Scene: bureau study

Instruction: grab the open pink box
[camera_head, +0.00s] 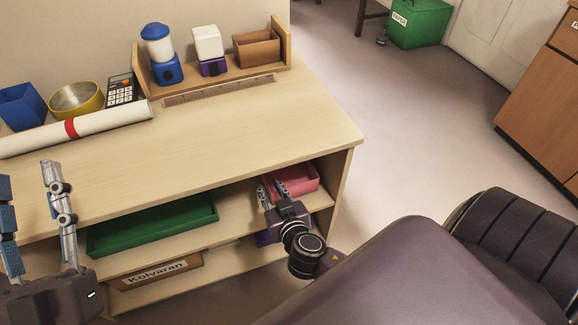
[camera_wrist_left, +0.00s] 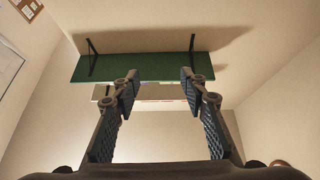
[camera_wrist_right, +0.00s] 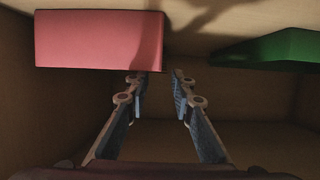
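The open pink box (camera_head: 303,183) sits on the desk's upper shelf at its right end, partly hidden by the desktop and my right gripper. In the right wrist view the pink box (camera_wrist_right: 95,40) fills the upper left. My right gripper (camera_head: 271,188) is open at the shelf front, by the box's left side in the head view. In the right wrist view its empty fingers (camera_wrist_right: 158,76) line up with one end of the box; I cannot tell whether they touch it. My left gripper (camera_head: 28,178) is open and empty at the far left.
A green tray (camera_head: 150,228) lies left of the box on the same shelf. The desktop (camera_head: 230,125) overhangs both. Below are a purple object (camera_head: 268,238) and a brown box labelled Kolvaran (camera_head: 160,272).

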